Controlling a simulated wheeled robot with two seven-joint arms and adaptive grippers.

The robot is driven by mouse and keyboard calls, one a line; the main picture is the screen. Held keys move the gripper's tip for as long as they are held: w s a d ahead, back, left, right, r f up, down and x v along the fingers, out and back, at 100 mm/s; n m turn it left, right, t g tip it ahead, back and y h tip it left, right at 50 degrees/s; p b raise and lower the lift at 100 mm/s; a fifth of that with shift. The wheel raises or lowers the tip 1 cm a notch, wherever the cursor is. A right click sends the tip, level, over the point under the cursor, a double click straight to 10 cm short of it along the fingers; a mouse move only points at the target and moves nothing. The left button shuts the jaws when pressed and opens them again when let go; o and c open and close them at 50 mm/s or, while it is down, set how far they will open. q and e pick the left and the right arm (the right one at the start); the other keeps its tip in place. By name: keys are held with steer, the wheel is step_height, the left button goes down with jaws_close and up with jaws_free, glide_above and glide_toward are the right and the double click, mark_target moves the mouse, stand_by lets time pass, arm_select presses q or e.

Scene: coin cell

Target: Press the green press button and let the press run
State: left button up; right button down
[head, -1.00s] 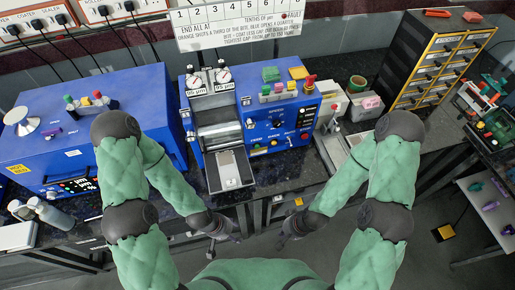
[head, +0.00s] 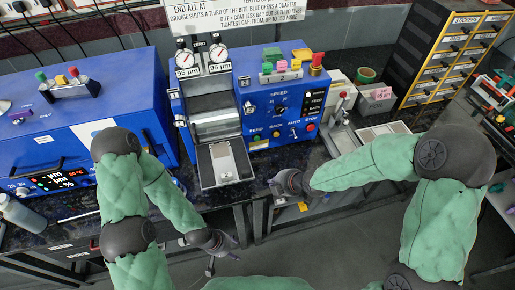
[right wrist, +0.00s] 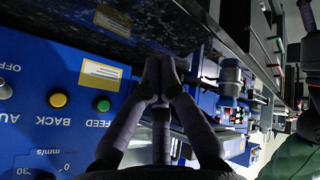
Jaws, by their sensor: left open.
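A blue roller machine (head: 270,95) stands on the bench with two dial gauges and a metal tray in front. Its green button (head: 257,138), labelled FEED, is on the lower left of the control panel. In the right wrist view the green button (right wrist: 102,104) is left of my right gripper (right wrist: 158,66), apart from it. The fingers there are together with nothing between them. In the head view my right gripper (head: 275,190) is below and in front of the panel. My left gripper (head: 224,257) is open and empty, low before the bench.
A yellow button (right wrist: 58,100) marked BACK sits beside the green one. Another blue machine (head: 85,115) stands at the left. A balance-like tray (head: 385,130), green tape roll (head: 365,74) and drawer cabinet (head: 455,50) are at the right. Open floor lies before the bench.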

mark_target(257, 138)
arm_select(q)
step_height(257, 138, down, 7)
steer(key=b, duration=0.6)
steer(key=shift+f, duration=0.2)
arm_select(e)
steer(key=w+a+r+n+t, duration=0.2)
steer(key=w+r+n, duration=0.1)
steer(key=n, duration=0.6)
steer(key=shift+w+a+r+n+y, duration=0.15)
steer(key=shift+w+r+n+y, duration=0.2)
steer(key=shift+r, duration=0.55)
arm_select(q)
steer(key=shift+r+p, duration=1.9)
steer(key=shift+r, duration=0.1)
arm_select(e)
steer(key=w+a, duration=0.2)
steer(key=w, duration=0.6)
steer(key=shift+w, duration=0.2)
arm_select(q)
steer(key=shift+r, duration=0.1)
arm_select(e)
steer(key=shift+w+a, duration=0.1)
steer(key=shift+a, duration=0.05)
arm_select(q)
steer(key=shift+r, duration=0.1)
arm_select(e)
steer(key=shift+w+a, duration=0.1)
steer(key=shift+w, duration=0.2)
